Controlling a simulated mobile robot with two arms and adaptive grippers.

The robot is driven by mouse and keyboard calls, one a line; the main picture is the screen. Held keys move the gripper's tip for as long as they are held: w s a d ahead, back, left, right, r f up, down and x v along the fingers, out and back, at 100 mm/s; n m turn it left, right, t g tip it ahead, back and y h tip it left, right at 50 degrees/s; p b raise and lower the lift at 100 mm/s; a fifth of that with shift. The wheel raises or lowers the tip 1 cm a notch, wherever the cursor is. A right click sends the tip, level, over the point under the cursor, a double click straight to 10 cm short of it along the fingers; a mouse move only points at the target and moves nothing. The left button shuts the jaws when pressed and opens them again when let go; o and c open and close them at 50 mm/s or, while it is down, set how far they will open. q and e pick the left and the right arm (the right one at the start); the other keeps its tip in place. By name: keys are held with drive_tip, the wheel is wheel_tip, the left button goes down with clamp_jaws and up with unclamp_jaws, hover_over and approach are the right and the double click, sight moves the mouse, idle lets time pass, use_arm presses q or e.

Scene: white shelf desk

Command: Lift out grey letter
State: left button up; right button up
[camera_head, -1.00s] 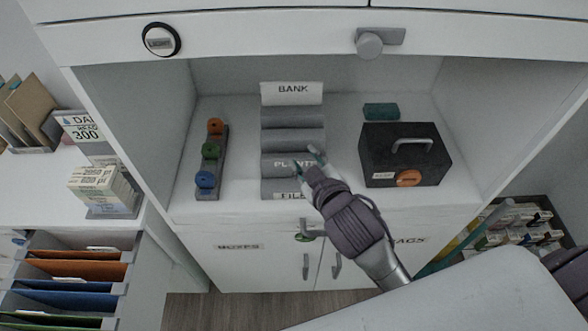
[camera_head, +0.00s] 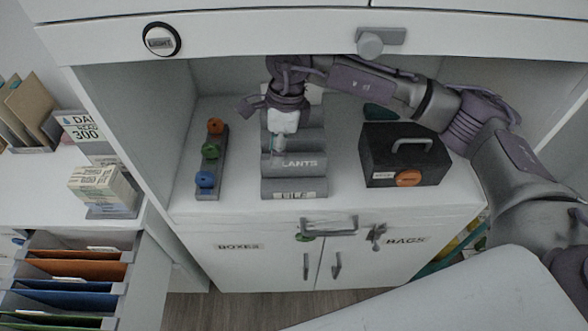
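A grey stepped letter holder (camera_head: 312,169) stands in the middle of the open compartment, with labels reading PLANTS (camera_head: 302,162) and FILE (camera_head: 294,195). The top of a white card (camera_head: 315,95) at its back is mostly covered by my arm. My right gripper (camera_head: 278,147) points down over the holder's left part, just behind the PLANTS label. Its fingertips look close together, but I cannot tell whether they hold anything. I cannot make out a separate grey letter against the grey holder. My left gripper is not in view.
A rack with orange, green and blue spools (camera_head: 210,151) stands left of the holder. A black box with a handle (camera_head: 406,155) stands right, and a teal block (camera_head: 380,112) lies behind it. The upper cabinet edge (camera_head: 230,52) overhangs the compartment.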

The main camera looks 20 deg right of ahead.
sight(294, 158)
drive_tip(key=d, duration=0.1)
drive_tip(key=d+h, duration=0.1)
drive_tip(key=w+d+h, duration=0.1)
drive_tip(key=d, duration=0.1)
drive_tip(key=shift+w+r, duration=0.1)
drive_tip(key=shift+r, duration=0.2)
wheel_tip(294, 158, down, 6)
drive_tip(key=shift+f+p, duration=0.1)
drive_tip(key=shift+p, duration=1.1)
drive_tip(key=shift+w+f, duration=0.1)
drive_tip(key=shift+f, duration=0.3)
drive_tip(key=shift+c, duration=0.3)
clamp_jaws()
